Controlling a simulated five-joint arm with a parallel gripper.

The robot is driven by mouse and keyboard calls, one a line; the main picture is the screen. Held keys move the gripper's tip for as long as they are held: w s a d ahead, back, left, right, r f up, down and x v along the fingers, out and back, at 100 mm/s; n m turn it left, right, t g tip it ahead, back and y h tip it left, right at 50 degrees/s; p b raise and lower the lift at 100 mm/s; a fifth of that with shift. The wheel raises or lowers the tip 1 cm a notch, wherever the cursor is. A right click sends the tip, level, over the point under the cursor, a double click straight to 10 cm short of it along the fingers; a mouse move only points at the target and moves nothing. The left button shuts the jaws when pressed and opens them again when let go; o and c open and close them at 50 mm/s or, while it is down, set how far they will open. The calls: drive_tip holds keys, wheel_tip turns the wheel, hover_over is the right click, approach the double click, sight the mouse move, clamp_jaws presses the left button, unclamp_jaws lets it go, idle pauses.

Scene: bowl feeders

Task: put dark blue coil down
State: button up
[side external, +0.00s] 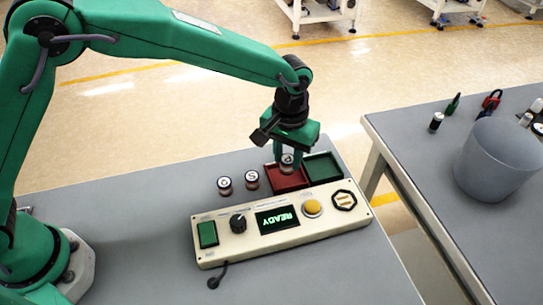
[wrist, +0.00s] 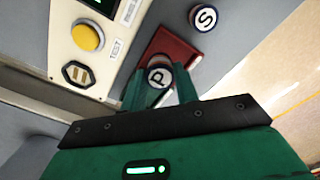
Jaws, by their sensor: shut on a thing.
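A small round coil (wrist: 158,77) with a white lettered top and a dark rim sits between the fingers of my gripper (wrist: 159,88) in the wrist view. My gripper is shut on it. In the side view the coil (side external: 287,163) is held upright at the red tray (side external: 292,185), under my gripper (side external: 288,157). The red tray (wrist: 180,44) also shows around the coil in the wrist view. I cannot tell whether the coil touches the tray floor. Its side colour is mostly hidden.
Two similar lettered coils, one (side external: 224,186) and another (side external: 251,179), stand left of the red tray. A green tray (side external: 323,168) adjoins it on the right. A control panel (side external: 280,235) reading READY lies in front. A grey bin (side external: 497,160) stands on the right table.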

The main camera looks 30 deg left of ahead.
drive_tip(key=shift+w+a+f, duration=0.25)
drive_tip(key=shift+w+f, duration=0.05)
drive_tip(key=shift+w, duration=0.15)
drive_tip(key=shift+w+a+f, duration=0.2)
drive_tip(key=shift+w+f, duration=0.1)
drive_tip(key=shift+w, duration=0.15)
drive_tip(key=shift+f, duration=2)
drive_tip(key=shift+f, duration=0.1)
drive_tip(key=o, duration=1.1)
drive_tip(key=shift+c, duration=0.2)
wheel_tip(320, 180, up, 12)
